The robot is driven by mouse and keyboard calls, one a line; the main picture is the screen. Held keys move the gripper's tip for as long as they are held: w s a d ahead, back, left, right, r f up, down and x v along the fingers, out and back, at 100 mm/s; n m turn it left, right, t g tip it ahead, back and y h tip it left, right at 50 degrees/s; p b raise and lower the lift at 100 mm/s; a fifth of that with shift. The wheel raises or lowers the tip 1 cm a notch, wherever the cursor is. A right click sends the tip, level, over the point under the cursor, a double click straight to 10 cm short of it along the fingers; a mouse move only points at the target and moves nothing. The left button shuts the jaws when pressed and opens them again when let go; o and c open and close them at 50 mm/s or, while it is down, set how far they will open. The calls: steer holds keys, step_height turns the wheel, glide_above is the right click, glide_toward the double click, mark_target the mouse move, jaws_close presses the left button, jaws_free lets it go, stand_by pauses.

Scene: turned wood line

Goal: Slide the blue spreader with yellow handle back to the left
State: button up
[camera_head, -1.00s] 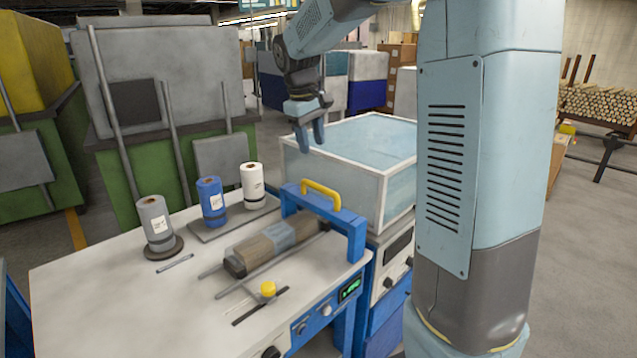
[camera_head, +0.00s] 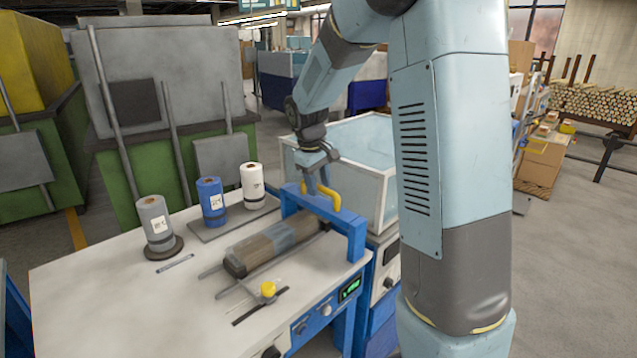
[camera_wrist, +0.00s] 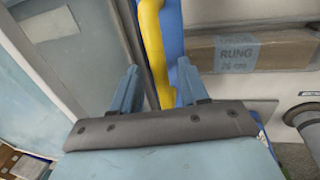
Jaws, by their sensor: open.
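The blue spreader (camera_head: 354,232) with a yellow handle (camera_head: 322,195) stands as an arch at the right end of the bench, over the rods. My gripper (camera_head: 317,180) is at the handle from above, beside the spreader's top bar. In the wrist view my gripper (camera_wrist: 156,88) is open, one finger on each side, with the yellow handle (camera_wrist: 152,40) and the blue bar (camera_wrist: 172,40) running up between and just past them. I cannot tell whether a finger touches the handle. A wrapped wood bundle (camera_head: 270,247) lies left of the spreader; its label reads "RUNG" in the wrist view (camera_wrist: 238,52).
Grey (camera_head: 155,222), blue (camera_head: 211,201) and white (camera_head: 252,186) rolls stand at the back of the bench (camera_head: 110,290). A clear-walled box (camera_head: 375,150) stands close behind and right of the spreader.

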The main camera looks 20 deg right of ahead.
steer(key=shift+c, duration=0.2)
jaws_close()
stand_by(0.5)
